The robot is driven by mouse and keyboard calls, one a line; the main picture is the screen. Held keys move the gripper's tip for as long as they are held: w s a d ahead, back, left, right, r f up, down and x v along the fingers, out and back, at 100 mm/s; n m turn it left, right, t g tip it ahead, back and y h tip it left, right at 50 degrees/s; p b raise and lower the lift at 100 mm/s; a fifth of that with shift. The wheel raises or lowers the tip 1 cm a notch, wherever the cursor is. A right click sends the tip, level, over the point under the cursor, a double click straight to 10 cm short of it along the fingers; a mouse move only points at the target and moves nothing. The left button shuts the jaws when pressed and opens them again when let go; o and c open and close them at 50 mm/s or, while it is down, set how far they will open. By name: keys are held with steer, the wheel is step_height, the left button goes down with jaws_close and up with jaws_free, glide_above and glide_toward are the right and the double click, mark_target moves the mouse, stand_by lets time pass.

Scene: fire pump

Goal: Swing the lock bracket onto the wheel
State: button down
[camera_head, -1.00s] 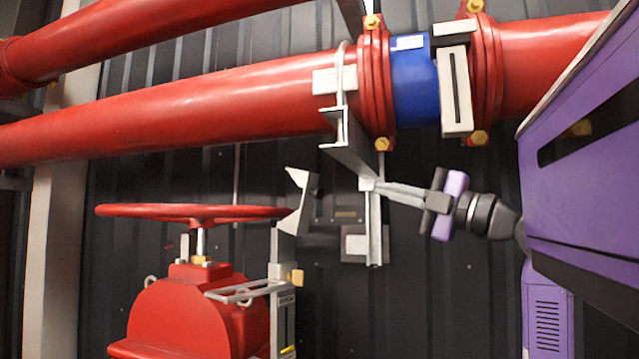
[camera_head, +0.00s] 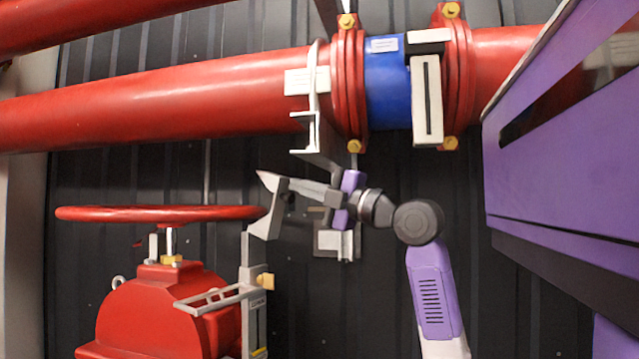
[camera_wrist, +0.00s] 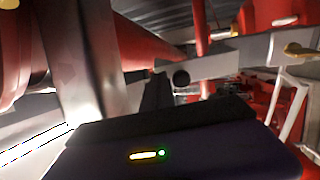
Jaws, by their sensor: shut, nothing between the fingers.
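The red wheel (camera_head: 150,213) lies level on top of the red valve body in the head view. The grey lock bracket (camera_head: 268,218) stands at the right end of its rim, its notched head facing the rim. Whether the notch touches the rim cannot be told. My gripper (camera_head: 265,178) comes from the right with its fingers shut and empty. The fingertips cross the upper part of the bracket head, which partly covers them. Contact is unclear. In the wrist view, a grey bar with a round hole (camera_wrist: 230,62) lies ahead; which part it is cannot be told.
A red pipe (camera_head: 150,98) with a blue coupling (camera_head: 387,95) runs above my gripper. A grey pipe support (camera_head: 305,135) hangs close above the fingers. A pale wall plate (camera_head: 335,243) sits behind my wrist. Dark ribbed wall shows at the lower right.

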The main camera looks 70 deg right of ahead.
steer(key=shift+w+d+r, duration=0.1)
steer(key=shift+w, duration=0.4)
steer(key=shift+w+d+r, duration=0.15)
steer(key=shift+w+r, duration=0.5)
steer(key=shift+r, duration=0.1)
